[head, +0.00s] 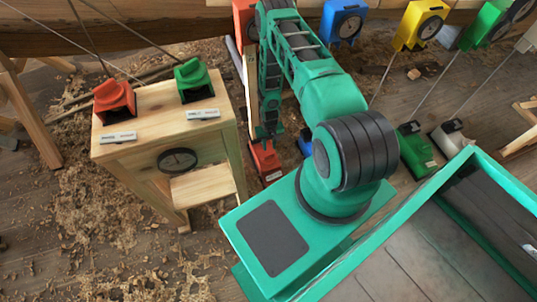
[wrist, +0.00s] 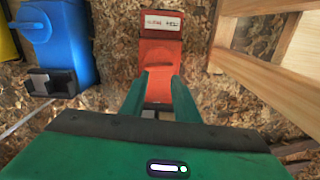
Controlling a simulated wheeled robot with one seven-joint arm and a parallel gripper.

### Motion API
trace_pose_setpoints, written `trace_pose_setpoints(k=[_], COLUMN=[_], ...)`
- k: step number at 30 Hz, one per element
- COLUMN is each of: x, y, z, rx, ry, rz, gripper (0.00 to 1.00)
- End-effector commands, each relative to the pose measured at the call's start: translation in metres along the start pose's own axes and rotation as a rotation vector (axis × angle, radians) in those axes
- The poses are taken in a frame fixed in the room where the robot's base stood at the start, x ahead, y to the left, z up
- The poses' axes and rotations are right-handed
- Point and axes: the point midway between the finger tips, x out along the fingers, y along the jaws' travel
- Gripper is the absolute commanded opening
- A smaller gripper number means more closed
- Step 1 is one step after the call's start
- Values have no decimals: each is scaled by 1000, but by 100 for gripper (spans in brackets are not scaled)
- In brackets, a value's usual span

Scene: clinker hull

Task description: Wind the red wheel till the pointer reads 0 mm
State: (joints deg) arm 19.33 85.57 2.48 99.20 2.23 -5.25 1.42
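My gripper (wrist: 164,82) points down at a red unit (wrist: 160,55) with a white label on the floor. In the head view this red unit (head: 264,162) sits below the end of my arm. The green fingers are apart, with part of the red body showing between them. I cannot tell whether they touch it. Another red unit (head: 246,20) is on the hull plank, mostly behind my arm. I cannot make out a red wheel, its dial or a pointer, so no reading shows.
A wooden cabinet (head: 150,140) at left carries a red block (head: 115,100) and a green block (head: 192,78). Blue (head: 343,22), yellow (head: 420,28) and green (head: 487,22) units line the hull. A blue unit (wrist: 55,45) stands beside my gripper, and wooden legs (wrist: 265,75) are close opposite.

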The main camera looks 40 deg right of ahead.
Motion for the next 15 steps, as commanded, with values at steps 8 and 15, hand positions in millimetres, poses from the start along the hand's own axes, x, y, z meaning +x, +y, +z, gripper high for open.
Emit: trace_pose_setpoints(k=[8, 15], x=[-2, -6], y=[1, 1], z=[0, -3], rx=[-646, -1206], ry=[0, 0], rz=[2, 3], gripper=[28, 28])
